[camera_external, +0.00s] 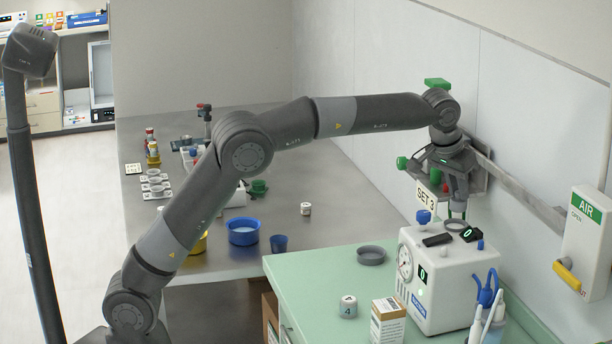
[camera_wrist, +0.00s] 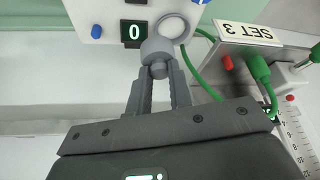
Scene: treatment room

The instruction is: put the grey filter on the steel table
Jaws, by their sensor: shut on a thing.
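My gripper (camera_wrist: 159,78) is shut on the grey filter (camera_wrist: 157,51), a small grey rounded piece with a narrow neck between the fingertips. In the external view my gripper (camera_external: 457,207) points down just above the top of the white machine (camera_external: 448,275), and the filter is too small there to make out clearly. In the wrist view the filter overlaps a grey ring (camera_wrist: 183,38) on the machine; I cannot tell whether they touch. The steel table (camera_external: 335,215) stands left of the machine, beyond the green cabinet.
The green cabinet top (camera_external: 310,290) carries a grey dish (camera_external: 371,256), a white jar (camera_external: 348,307) and a carton (camera_external: 388,322). A blue bowl (camera_external: 243,232) and a blue cup (camera_external: 279,244) stand on the steel table, whose right part is mostly clear. A green hose (camera_wrist: 207,80) runs close to my gripper.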

